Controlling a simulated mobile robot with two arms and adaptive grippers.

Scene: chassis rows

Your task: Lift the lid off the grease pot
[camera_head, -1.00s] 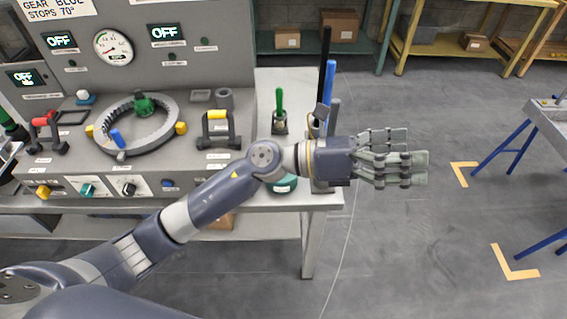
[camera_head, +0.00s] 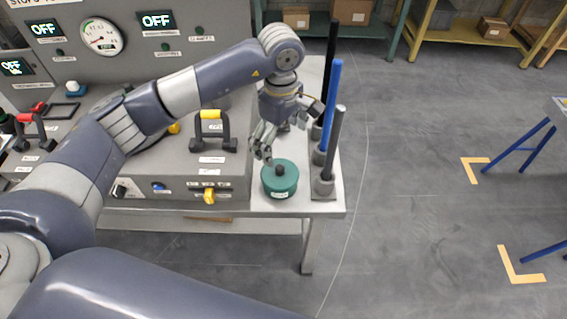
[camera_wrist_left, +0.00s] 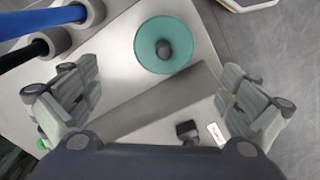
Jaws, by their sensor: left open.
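The grease pot (camera_head: 280,190) is a green round pot on the right end of the metal bench top. Its green lid (camera_head: 279,174) has a dark knob in the middle and sits on the pot. In the left wrist view the lid (camera_wrist_left: 149,58) is seen from above, with the knob (camera_wrist_left: 164,50) near its centre. My left gripper (camera_head: 262,146) is open and empty, pointing down just behind and left of the lid. In the wrist view its fingers are spread apart, and the lid lies beyond them, not between them. My right gripper is not in view.
The grey console (camera_head: 180,175) with a yellow-topped handle (camera_head: 212,130) lies to the left. The bench's front edge (camera_head: 290,212) is close to the pot.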

